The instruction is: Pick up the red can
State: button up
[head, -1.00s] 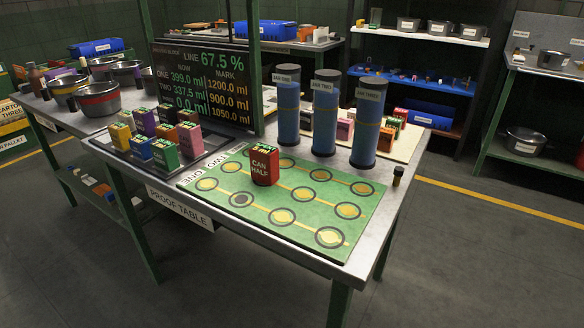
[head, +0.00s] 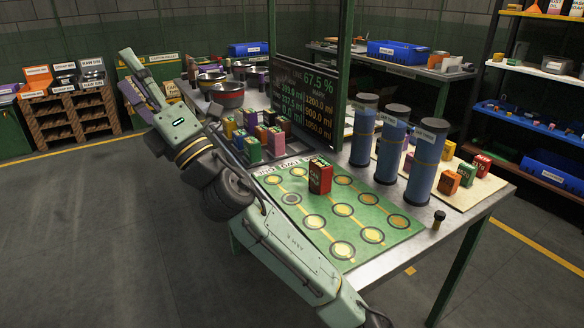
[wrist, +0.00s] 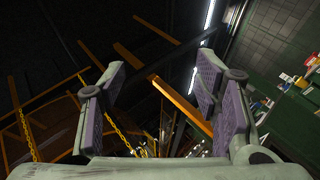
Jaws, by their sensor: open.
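The red can (head: 320,177), boxy with a dark label reading CAN HALF in the earlier head view, stands upright on the green mat (head: 376,208) with ringed yellow spots. The mat lies on the metal table. My gripper (wrist: 163,85) is open in the wrist view, its purple pads wide apart with nothing between them. It faces the dark ceiling beams, and the can is not in the wrist view. In the head view my arm slants across the left front of the table, clear of the can in the picture.
Three blue cylinders (head: 389,152) stand behind the can to the right. Several small coloured cans (head: 264,138) stand to its left, near pots (head: 227,95). A dark display board (head: 306,100) rises behind. A small dark bottle (head: 438,219) stands by the right edge.

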jog(key=w+d+f+n+t+h+p, duration=0.1)
jog(key=w+d+f+n+t+h, duration=0.2)
jog(key=w+d, duration=0.6)
jog(key=n+h+p, duration=0.2)
jog(key=n+h, duration=0.3)
jog(key=h, duration=0.6)
send_near(320, 173)
jog(key=w+a+r, duration=0.1)
jog(key=w+r, duration=0.3)
jog(key=w, duration=0.1)
jog(key=shift+t, duration=0.3)
jog(key=f, duration=0.2)
jog(key=f+p, duration=0.1)
jog(key=f, duration=0.1)
jog(key=a+f, duration=0.1)
jog(key=f, duration=0.1)
jog(key=shift+w+f+p, duration=0.15)
jog(key=shift+w+p, duration=0.15)
jog(key=shift+w, duration=0.1)
jog(key=p+x, duration=0.2)
jog(key=x, duration=0.4)
jog(key=shift+w+a+f, duration=0.1)
jog(key=shift+w+a, duration=0.05)
jog(key=shift+w, duration=0.1)
jog(key=shift+c, duration=0.6)
grip_shut()
